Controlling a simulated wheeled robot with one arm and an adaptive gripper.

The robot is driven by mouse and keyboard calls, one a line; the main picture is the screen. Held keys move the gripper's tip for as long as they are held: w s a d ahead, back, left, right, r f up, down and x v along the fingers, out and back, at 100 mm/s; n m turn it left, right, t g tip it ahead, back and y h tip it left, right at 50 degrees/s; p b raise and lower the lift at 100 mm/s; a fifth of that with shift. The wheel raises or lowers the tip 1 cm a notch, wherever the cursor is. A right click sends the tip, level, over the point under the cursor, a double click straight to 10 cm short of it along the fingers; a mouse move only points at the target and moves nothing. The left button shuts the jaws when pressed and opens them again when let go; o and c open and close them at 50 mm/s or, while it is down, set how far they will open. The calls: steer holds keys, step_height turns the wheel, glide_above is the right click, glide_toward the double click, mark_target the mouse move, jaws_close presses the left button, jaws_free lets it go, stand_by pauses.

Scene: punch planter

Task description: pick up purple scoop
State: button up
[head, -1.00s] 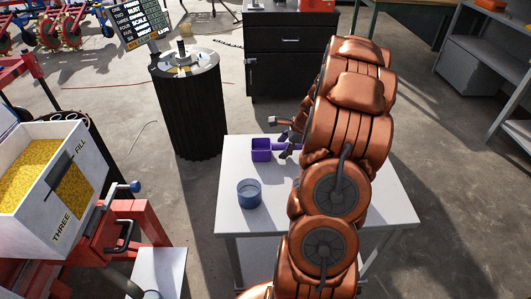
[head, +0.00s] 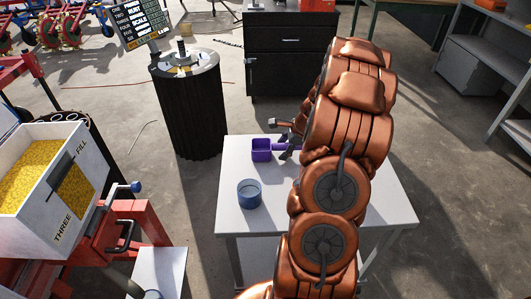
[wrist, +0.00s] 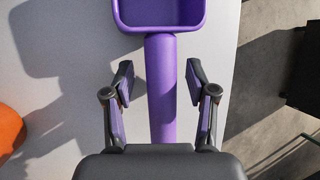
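The purple scoop (head: 261,149) lies on the white table (head: 228,222), near its far left part. In the wrist view the scoop's square cup is at the top and its handle (wrist: 161,90) runs down toward my gripper. My gripper (wrist: 160,85) is open, with one finger on each side of the handle and a gap on both sides. In the head view my gripper (head: 287,152) is at the handle end of the scoop, partly hidden by my arm.
A blue-grey round cup (head: 249,193) stands on the table in front of the scoop. A dark ribbed drum (head: 188,110) stands behind left. A white bin of yellow grain (head: 28,172) is at the left. A black cabinet (head: 288,60) stands behind the table.

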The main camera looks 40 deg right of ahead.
mark_target(284, 144)
jaws_close()
stand_by(0.4)
steer(key=shift+r+b, duration=0.1)
steer(key=shift+b, duration=0.2)
step_height(284, 144, up, 10)
steer(key=shift+r, duration=0.15)
